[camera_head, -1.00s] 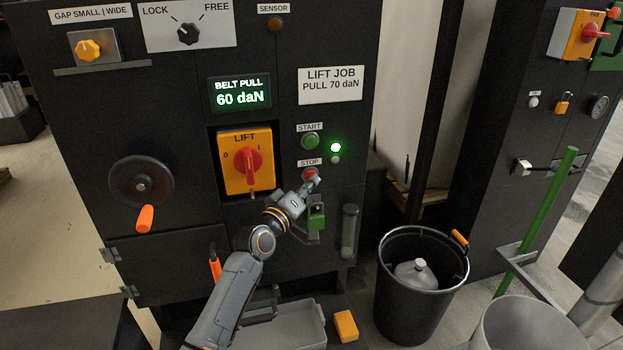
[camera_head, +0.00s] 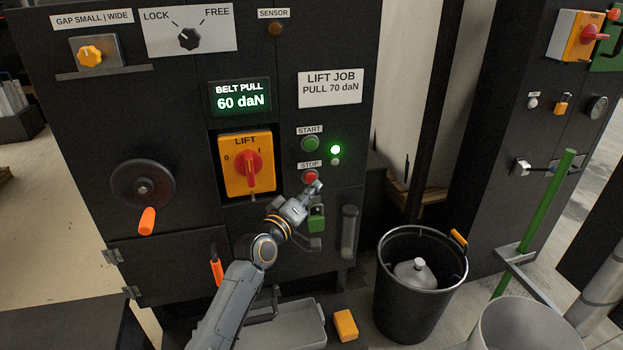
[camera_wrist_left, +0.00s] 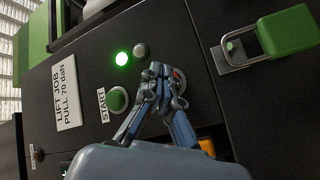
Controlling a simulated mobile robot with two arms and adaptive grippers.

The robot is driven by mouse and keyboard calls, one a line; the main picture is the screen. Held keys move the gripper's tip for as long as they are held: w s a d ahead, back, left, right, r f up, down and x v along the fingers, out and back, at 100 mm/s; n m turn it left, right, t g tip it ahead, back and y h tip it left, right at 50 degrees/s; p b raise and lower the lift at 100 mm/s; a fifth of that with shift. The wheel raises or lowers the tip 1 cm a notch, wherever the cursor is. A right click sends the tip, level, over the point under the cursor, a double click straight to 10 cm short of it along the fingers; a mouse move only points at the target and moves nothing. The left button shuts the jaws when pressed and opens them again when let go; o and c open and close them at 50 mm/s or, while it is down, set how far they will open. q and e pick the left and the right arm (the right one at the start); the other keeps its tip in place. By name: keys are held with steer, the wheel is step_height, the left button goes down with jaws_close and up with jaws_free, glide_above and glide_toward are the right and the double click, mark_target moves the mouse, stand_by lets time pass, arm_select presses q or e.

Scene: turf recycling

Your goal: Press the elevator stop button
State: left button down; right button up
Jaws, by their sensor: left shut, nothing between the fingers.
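The red stop button (camera_head: 310,176) sits under the STOP label on the dark cabinet, below the green START button (camera_head: 310,143). My left gripper (camera_head: 314,188) is shut and empty, with its tips just below and right of the stop button. I cannot tell whether they touch it. A green lamp (camera_head: 336,149) beside the buttons is lit. My right gripper is not in view.
The orange LIFT switch (camera_head: 246,163) with its red handle is left of the buttons. A green padlock (camera_head: 317,219) hangs just below my gripper. A black bucket (camera_head: 382,300) stands at the lower right. The display (camera_head: 240,97) reads BELT PULL 60 daN.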

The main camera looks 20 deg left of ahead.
arm_select(q)
steer(key=s+d+p, duration=0.2)
steer(key=s+p, duration=0.1)
steer(key=s, duration=0.1)
steer(key=shift+s+d+p, duration=0.1)
steer(key=shift+d+p, duration=0.2)
steer(key=shift+d, duration=0.1)
stand_by(0.6)
